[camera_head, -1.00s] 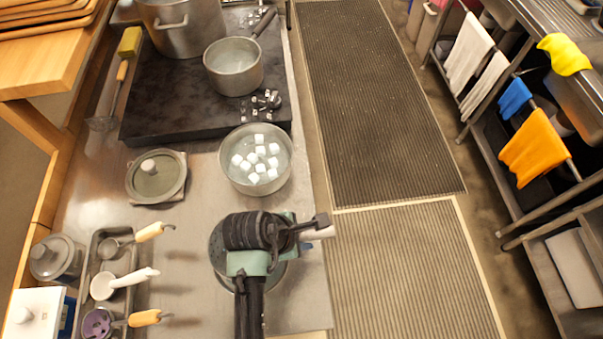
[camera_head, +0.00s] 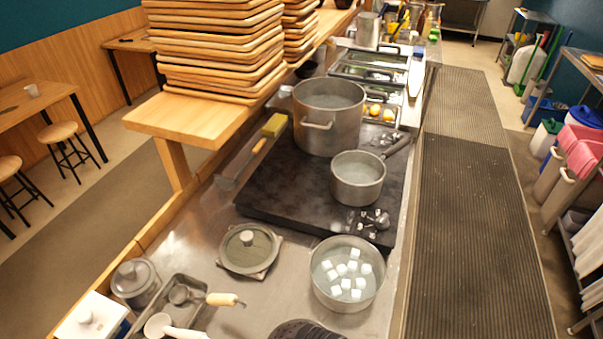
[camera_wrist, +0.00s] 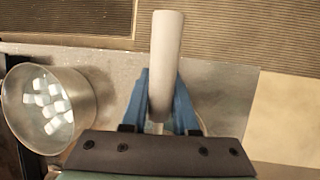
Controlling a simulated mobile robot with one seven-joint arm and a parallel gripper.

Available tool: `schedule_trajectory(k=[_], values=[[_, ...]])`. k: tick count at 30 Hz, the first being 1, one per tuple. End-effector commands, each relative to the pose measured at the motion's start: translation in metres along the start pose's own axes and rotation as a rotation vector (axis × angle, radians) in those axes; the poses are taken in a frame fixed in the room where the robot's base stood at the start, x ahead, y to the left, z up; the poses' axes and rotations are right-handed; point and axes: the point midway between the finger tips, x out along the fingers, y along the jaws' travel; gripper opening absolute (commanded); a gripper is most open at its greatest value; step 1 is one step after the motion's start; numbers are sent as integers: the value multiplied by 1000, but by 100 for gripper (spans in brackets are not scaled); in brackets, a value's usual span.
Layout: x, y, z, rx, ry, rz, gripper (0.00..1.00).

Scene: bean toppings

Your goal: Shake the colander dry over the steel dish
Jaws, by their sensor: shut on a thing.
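My gripper (camera_wrist: 160,98) is shut on a pale, cylindrical handle (camera_wrist: 167,45) that stands up between its blue fingers in the wrist view. I take it as the colander's handle; the colander's bowl is hidden behind the fingers and wrist. A curved metal edge (camera_wrist: 203,122) shows just beside the right finger; I cannot tell which vessel it belongs to. A round steel bowl (camera_head: 350,303) with several white cubes in liquid is on the counter in the head view, and left of my gripper in the wrist view (camera_wrist: 83,95).
A lidded dish (camera_head: 249,250) lies left of the bowl. A small pot (camera_head: 358,190) and a large pot (camera_head: 328,125) stand on the dark stove (camera_head: 285,185). A tray (camera_head: 205,320) of ladles is at lower left. Stacked wooden trays (camera_head: 215,50) stand on the shelf.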

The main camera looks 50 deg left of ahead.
Motion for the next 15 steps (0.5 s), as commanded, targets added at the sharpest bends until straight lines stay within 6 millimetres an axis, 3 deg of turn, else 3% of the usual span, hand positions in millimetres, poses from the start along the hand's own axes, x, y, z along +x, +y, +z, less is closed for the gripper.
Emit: schedule_trajectory(k=[1, 2, 4, 6, 9, 10, 12, 15], values=[[-21, 9, 10, 8, -4, 19, 0], [-22, 8, 10, 5, -2, 14, 0], [7, -2, -3, 0, 0, -2, 0], [12, 0, -4, 3, -2, 9, 0], [-22, 9, 10, 7, -3, 19, 0], [-19, 7, 9, 4, -2, 11, 0], [10, -2, -4, -1, 0, -1, 0], [12, 1, -4, 4, -3, 11, 0]])
